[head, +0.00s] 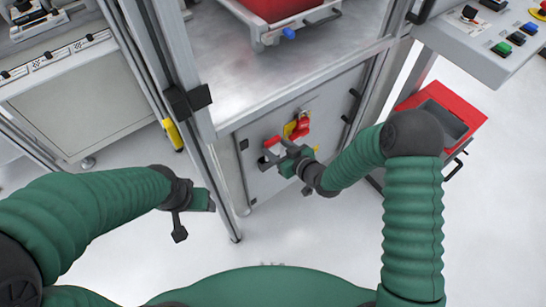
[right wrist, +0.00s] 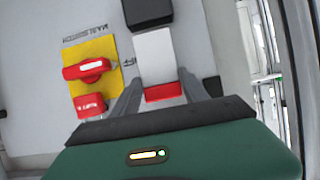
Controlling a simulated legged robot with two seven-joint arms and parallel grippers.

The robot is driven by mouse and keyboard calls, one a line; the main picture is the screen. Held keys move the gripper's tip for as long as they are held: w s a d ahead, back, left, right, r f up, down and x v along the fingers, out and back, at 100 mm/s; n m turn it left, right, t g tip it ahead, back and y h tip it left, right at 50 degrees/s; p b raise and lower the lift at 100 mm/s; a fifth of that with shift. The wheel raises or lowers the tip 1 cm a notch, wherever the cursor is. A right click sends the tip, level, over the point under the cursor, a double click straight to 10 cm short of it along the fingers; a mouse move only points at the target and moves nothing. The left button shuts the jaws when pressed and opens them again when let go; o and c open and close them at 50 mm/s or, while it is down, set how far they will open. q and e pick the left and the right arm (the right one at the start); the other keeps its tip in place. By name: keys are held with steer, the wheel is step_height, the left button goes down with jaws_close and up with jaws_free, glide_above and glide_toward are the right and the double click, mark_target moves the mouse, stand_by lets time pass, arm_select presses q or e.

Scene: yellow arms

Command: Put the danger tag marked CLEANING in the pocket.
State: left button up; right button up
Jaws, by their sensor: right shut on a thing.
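My right gripper (head: 283,154) is in front of the cabinet door, beside the red switch. In the right wrist view its two grey fingers (right wrist: 165,98) are shut on a white tag with a red end (right wrist: 155,58). No word on the tag can be read, so I cannot confirm CLEANING. A small red piece (head: 271,141) shows at the gripper in the head view. My left gripper (head: 190,205) hangs empty-looking at the left; its finger gap is unclear. A red box with a dark recess (head: 472,108) is at the right; I cannot tell whether it is the pocket.
A red rotary switch on a yellow plate (right wrist: 90,70) is on the door, with a red lock-like piece (right wrist: 89,106) below it. A black block (right wrist: 148,12) is beyond the tag. A cabinet post (head: 165,70) stands between the arms. A button panel (head: 490,40) is upper right.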

mark_target(273, 150)
steer(key=shift+w+a, duration=0.45)
steer(key=shift+w, duration=0.25)
step_height(273, 150, down, 3)
steer(key=shift+s+a+r+b, duration=0.1)
steer(key=shift+a+b, duration=0.05)
steer(key=shift+b, duration=1.1)
steer(key=shift+a+f+b, duration=0.2)
steer(key=shift+f+b, duration=0.2)
steer(key=shift+f, duration=0.2)
steer(key=f+b, duration=0.3)
steer(key=shift+w+f, duration=0.2)
steer(key=shift+d+r, duration=0.1)
steer(key=shift+r, duration=0.1)
steer(key=shift+f, duration=0.1)
steer(key=o, duration=1.5)
steer(key=shift+f, duration=0.1)
steer(key=shift+c, duration=0.2)
